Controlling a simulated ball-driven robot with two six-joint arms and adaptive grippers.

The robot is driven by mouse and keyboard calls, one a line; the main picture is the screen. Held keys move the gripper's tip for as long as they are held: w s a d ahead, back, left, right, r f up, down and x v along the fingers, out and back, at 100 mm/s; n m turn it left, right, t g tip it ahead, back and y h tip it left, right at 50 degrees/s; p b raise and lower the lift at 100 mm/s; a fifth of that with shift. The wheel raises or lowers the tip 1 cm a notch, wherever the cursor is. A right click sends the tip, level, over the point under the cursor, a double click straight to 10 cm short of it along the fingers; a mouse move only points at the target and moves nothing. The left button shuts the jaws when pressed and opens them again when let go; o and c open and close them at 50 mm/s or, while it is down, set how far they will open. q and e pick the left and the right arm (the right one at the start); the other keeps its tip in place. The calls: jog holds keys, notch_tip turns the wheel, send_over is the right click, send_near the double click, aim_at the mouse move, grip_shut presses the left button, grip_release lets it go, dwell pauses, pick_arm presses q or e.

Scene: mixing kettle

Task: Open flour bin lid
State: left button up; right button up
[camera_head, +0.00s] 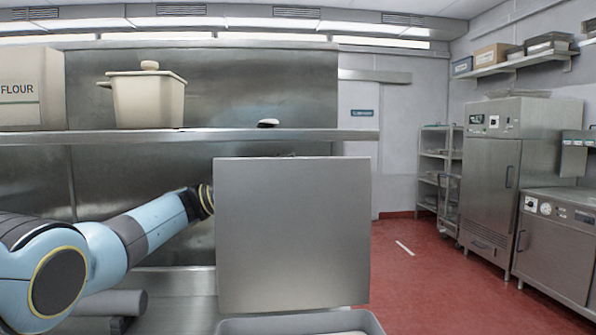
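A flat grey square panel (293,235), which looks like the flour bin's lid, stands upright in the middle of the view with its broad face toward me. Just below its lower edge shows the pale grey rim of a bin (300,323); the rest of the bin is cut off by the frame. My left arm comes in from the left, and its wrist end (206,200) reaches the panel's left edge. The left fingers are hidden behind the panel, so I cannot tell whether they touch it or are open. My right gripper is not in view.
A steel shelf (200,136) crosses behind, above the panel. It carries a box labelled FLOUR (30,100), a cream lidded pot (148,101) and a small dark object (268,123). Open red floor (420,270) lies right, before steel cabinets (490,180).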

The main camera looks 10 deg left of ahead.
aim_at(260, 183)
pick_arm(q)
jog(key=v, duration=0.5)
